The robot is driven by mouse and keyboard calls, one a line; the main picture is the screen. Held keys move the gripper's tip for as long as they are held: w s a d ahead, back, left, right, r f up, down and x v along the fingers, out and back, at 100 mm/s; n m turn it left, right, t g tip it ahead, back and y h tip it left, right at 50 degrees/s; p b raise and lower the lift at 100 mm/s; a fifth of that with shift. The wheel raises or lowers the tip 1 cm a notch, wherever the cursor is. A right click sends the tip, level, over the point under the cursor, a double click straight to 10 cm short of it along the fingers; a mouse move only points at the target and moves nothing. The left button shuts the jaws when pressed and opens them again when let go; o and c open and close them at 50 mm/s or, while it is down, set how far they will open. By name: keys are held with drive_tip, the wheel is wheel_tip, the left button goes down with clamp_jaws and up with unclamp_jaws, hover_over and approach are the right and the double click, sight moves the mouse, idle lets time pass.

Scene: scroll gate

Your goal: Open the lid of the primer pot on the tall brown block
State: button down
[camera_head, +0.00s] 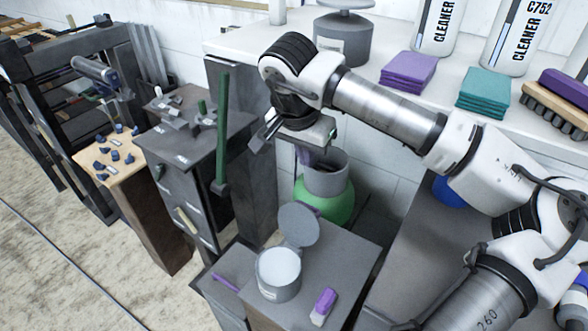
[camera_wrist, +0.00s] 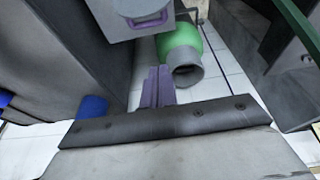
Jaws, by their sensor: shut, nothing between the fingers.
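The primer pot (camera_head: 279,283) is a small grey round pot with a pale label and a pale inside or filling. It stands on a block (camera_head: 340,255) whose top looks dark grey, with little of its side showing. Its round grey lid (camera_head: 298,224) stands raised and tilted back at the pot's far rim, so the pot's top is uncovered. My gripper (camera_head: 306,157) is above and behind the pot, apart from the lid. In the wrist view its two purple fingers (camera_wrist: 157,87) are together and empty. I cannot surely identify the pot in the wrist view.
A green vessel with a grey neck (camera_head: 327,174) stands close behind my gripper; the neck also shows in the wrist view (camera_wrist: 187,77). A purple-and-white item (camera_head: 323,303) lies right of the pot. A dark green upright lever (camera_head: 222,130) is at left. The counter (camera_head: 240,43) holds cloths and bottles.

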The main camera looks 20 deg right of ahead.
sight(302, 222)
wheel_tip(302, 222, down, 9)
drive_tip(key=s+a+p, duration=0.1)
drive_tip(key=p, duration=0.3)
drive_tip(key=shift+a, duration=0.15)
drive_tip(key=shift+s, duration=0.1)
